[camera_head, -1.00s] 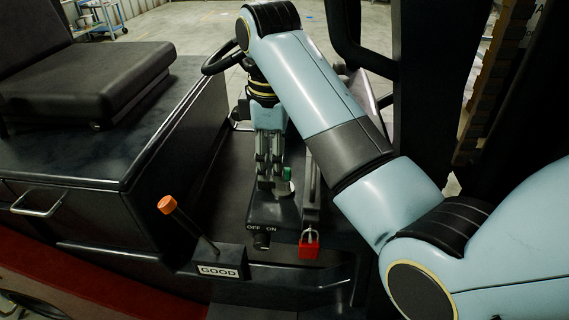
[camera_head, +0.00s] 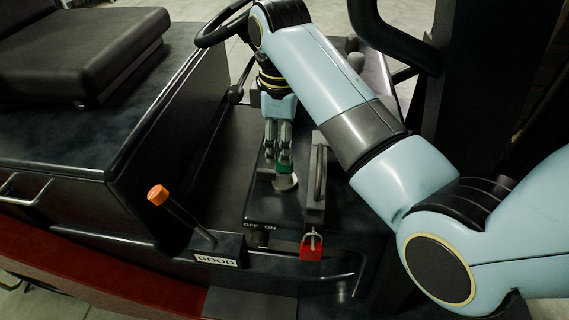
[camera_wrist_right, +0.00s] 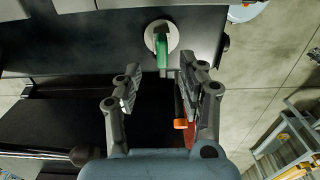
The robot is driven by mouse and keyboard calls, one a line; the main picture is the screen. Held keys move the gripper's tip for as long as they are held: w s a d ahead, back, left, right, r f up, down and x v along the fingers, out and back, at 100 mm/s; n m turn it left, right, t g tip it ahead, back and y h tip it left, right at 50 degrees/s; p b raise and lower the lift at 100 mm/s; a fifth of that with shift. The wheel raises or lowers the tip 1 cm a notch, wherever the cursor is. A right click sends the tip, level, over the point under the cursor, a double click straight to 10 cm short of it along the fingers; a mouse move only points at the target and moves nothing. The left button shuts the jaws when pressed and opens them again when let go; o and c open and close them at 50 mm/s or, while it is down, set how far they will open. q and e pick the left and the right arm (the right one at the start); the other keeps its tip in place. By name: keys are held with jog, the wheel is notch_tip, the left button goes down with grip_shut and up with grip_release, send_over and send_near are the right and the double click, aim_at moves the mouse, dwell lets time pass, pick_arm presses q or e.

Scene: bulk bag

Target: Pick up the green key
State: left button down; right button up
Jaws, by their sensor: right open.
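The green key (camera_head: 283,168) stands in a round pale lock plate (camera_head: 285,183) on top of the dark console. In the right wrist view the green key (camera_wrist_right: 162,50) shows beyond the fingertips, upright in the picture, against the pale disc (camera_wrist_right: 151,34). My right gripper (camera_head: 278,160) points down at the key from above. In the right wrist view its two fingers (camera_wrist_right: 157,82) are spread apart with nothing between them, and the key lies just ahead of the gap. The head view does not show clearly whether a finger touches the key. My left gripper is not in view.
A lever with an orange knob (camera_head: 157,195) rises at the left by the GOOD label (camera_head: 216,261). A red padlock (camera_head: 311,248) hangs right of the OFF/ON knob. A black seat (camera_head: 85,55) and a steering wheel (camera_head: 222,22) stand behind.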

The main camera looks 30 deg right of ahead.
aim_at(283, 169)
jog(key=f, duration=0.1)
jog(key=f+p, duration=0.1)
jog(key=f, duration=0.3)
jog(key=shift+s+d, duration=0.15)
jog(key=shift+s, duration=0.15)
grip_shut()
